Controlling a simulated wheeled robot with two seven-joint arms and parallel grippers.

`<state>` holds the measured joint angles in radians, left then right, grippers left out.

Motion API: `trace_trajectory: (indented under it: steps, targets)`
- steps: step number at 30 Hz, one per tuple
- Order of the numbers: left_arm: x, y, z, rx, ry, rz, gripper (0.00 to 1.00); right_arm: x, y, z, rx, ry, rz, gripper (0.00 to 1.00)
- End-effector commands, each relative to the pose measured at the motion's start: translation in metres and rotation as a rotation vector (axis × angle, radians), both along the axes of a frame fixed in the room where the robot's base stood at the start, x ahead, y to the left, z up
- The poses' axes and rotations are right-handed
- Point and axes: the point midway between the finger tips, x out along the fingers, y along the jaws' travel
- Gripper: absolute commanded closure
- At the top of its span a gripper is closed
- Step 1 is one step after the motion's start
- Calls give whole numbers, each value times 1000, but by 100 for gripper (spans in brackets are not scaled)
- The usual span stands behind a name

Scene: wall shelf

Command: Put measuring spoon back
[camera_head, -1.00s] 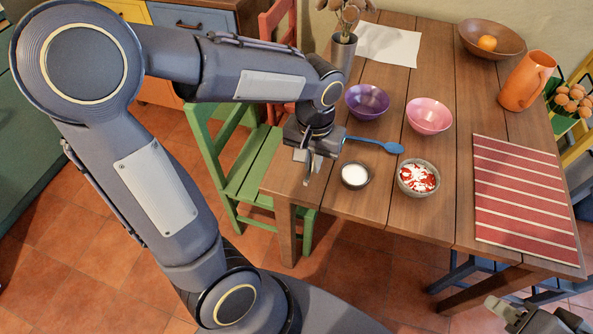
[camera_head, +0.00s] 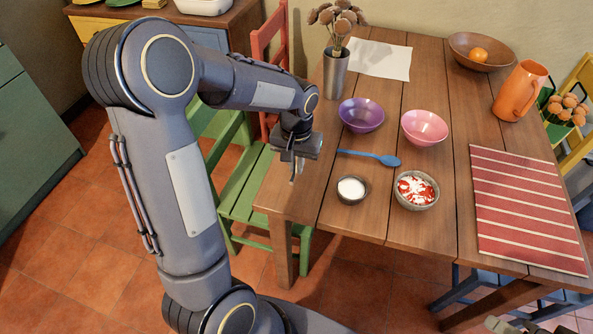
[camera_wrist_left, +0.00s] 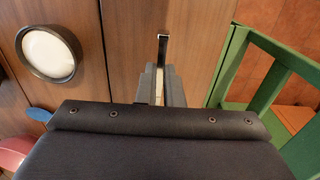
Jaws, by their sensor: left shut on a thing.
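My left gripper (camera_head: 293,168) is above the table's left edge, left of the bowls and pointing down. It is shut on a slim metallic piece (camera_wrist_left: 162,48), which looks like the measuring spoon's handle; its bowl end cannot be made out. A blue spoon (camera_head: 370,158) lies flat on the table to the right of the gripper, apart from it; its tip shows in the left wrist view (camera_wrist_left: 39,114). A small dark bowl of white powder (camera_head: 351,189) stands in front of the blue spoon. Of my right gripper (camera_head: 503,325) only a part shows at the bottom edge.
A grey bowl with red and white food (camera_head: 416,190), a purple bowl (camera_head: 361,115) and a pink bowl (camera_head: 424,127) stand on the wooden table (camera_head: 355,228). A striped mat (camera_head: 522,207) lies right. A vase (camera_head: 336,74) stands behind. A green chair (camera_head: 245,195) is beside the table.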

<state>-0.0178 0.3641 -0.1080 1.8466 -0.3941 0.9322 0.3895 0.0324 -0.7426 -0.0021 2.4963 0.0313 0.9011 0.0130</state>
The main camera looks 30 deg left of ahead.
Motion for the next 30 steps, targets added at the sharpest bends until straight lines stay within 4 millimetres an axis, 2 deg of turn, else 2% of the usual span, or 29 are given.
trace_trajectory:
  steps: [5, 12, 23, 24, 27, 29, 30]
  targets:
    - [7, 4, -10, 0, 0, 0, 100, 0, 0, -1, 0, 0, 0, 64]
    - [9, 5, -42, 1, 2, -1, 100, 0, 0, -4, 0, 0, 0, 64]
    - [9, 5, -47, 0, -1, -1, 100, 0, 0, -7, 0, 0, 0, 64]
    - [9, 5, -47, 0, -1, -1, 92, 0, 0, -7, 0, 0, 0, 64]
    - [9, 5, -46, 0, -1, -1, 79, 0, 0, -6, 0, 0, 0, 64]
    - [9, 5, -46, 0, -1, -1, 71, 0, 0, -6, 0, 0, 0, 64]
    - [9, 5, -45, 0, -1, -1, 71, 0, 0, -6, 0, 0, 0, 64]
